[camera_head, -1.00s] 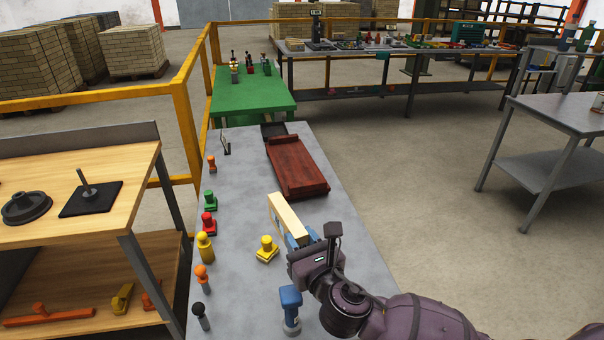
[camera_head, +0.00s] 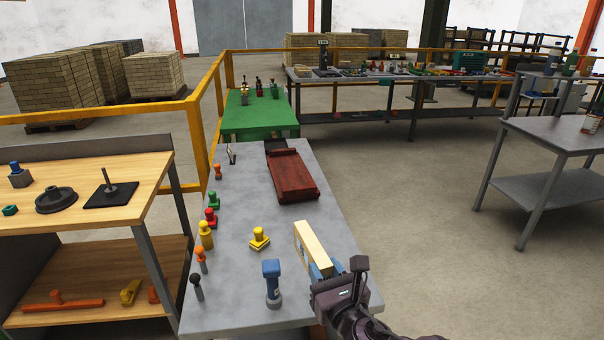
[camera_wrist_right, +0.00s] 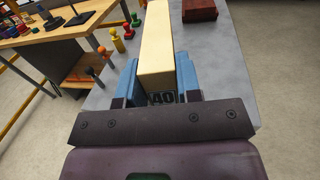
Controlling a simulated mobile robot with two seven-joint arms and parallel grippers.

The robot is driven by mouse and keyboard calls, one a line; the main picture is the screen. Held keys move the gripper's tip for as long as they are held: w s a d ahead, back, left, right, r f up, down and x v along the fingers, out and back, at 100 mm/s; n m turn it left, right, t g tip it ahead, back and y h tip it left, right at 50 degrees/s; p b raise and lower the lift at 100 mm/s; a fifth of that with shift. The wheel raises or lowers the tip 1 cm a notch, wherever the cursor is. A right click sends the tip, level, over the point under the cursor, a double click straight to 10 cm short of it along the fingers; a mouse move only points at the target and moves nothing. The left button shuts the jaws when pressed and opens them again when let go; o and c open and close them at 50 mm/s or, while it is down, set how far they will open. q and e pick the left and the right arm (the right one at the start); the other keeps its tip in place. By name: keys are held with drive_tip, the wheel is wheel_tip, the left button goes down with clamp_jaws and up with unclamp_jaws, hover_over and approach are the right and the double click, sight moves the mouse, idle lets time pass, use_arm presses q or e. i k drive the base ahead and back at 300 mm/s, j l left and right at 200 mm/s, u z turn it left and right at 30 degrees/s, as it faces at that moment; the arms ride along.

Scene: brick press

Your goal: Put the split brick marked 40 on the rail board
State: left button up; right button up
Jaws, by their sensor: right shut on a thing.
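My right gripper (camera_head: 320,270) is shut on a long cream split brick (camera_head: 312,243). Its blue fingers clasp the near end of the brick, which also shows in the right wrist view (camera_wrist_right: 157,48). The mark 40 shows on the brick's near end there. The brick is over the right side of the grey table; its exact height is hard to tell. A dark red board with raised edges, which looks like the rail board (camera_head: 292,175), lies farther back on the table, apart from the brick. My left gripper is not in view.
A yellow stamp (camera_head: 259,239) and a blue stamp (camera_head: 272,283) stand left of the brick on the grey table (camera_head: 235,275). Several coloured stamps line its left edge. A dark tray (camera_head: 275,145) touches or nearly touches the board's far end.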

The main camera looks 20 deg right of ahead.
sight(288, 169)
drive_tip(key=z, duration=2.25)
drive_tip(key=i+l+z, duration=0.15)
drive_tip(key=z, duration=0.9)
drive_tip(key=i+j, duration=0.2)
drive_tip(key=i, duration=0.25)
drive_tip(key=i+j, duration=0.2)
drive_tip(key=i, duration=0.25)
drive_tip(key=i+u, duration=0.25)
drive_tip(key=i, duration=0.2)
drive_tip(key=i+u, duration=0.3)
drive_tip(key=i, duration=0.15)
drive_tip(key=i+u, duration=0.2)
drive_tip(key=u, duration=0.15)
drive_tip(key=i+u, duration=0.2)
drive_tip(key=u, duration=0.15)
drive_tip(key=i+u, duration=0.15)
drive_tip(key=u, duration=0.2)
drive_tip(key=i+j+u, duration=0.1)
drive_tip(key=i+u, duration=0.2)
drive_tip(key=u, duration=0.2)
drive_tip(key=i+u, duration=0.3)
drive_tip(key=u, duration=0.15)
drive_tip(key=i+u, duration=0.35)
drive_tip(key=i, duration=0.7)
